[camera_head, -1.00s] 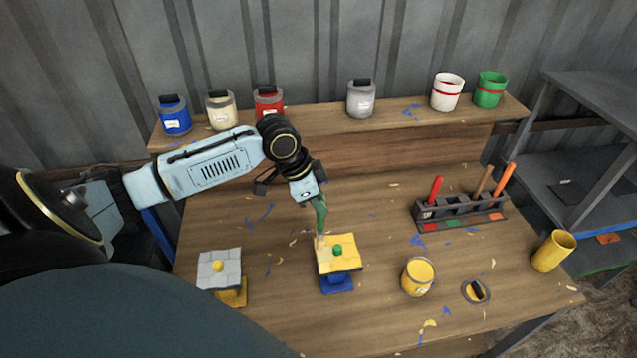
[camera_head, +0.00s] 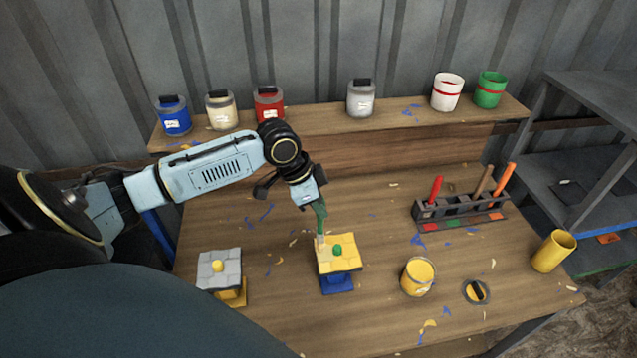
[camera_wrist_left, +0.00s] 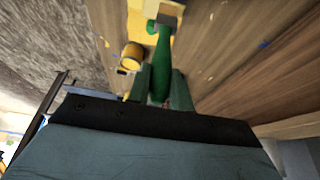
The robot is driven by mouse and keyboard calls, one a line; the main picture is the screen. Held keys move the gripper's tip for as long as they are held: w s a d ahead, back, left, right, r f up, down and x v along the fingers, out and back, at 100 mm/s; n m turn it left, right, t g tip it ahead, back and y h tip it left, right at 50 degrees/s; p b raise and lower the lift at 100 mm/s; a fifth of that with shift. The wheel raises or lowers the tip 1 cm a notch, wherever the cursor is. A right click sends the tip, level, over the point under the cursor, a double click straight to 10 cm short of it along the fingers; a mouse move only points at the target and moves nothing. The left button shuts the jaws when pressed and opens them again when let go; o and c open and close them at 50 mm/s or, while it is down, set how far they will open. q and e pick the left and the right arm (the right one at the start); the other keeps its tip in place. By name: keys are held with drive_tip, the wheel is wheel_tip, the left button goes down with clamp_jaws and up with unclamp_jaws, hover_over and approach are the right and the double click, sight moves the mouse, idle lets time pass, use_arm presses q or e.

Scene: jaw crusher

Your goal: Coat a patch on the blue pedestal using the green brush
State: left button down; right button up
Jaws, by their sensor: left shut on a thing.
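My left gripper (camera_head: 309,198) is shut on the green brush (camera_head: 320,217), which points down. The brush tip is at the far left part of the yellow top on the blue pedestal (camera_head: 337,284); I cannot tell whether it touches. This top has a green knob (camera_head: 337,250) in its middle. In the left wrist view the green brush handle (camera_wrist_left: 161,70) sits between the fingers, with its head over the yellow top. A second pedestal with a yellow base (camera_head: 236,294) and a grey top with a yellow knob stands to the left. My right gripper is not in view.
An open can of yellow paint (camera_head: 417,277) stands right of the blue pedestal, its lid (camera_head: 476,291) beside it. A brush rack (camera_head: 458,211) holds several brushes. A yellow cup (camera_head: 553,251) is at the right. Paint cans line the back shelf (camera_head: 310,127).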

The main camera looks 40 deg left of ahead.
use_arm(q)
drive_tip(key=shift+s+d, duration=1.5)
drive_tip(key=shift+d, duration=0.2)
drive_tip(key=w+a, duration=0.3)
drive_tip(key=shift+a, duration=0.3)
drive_tip(key=shift+r, duration=2.5)
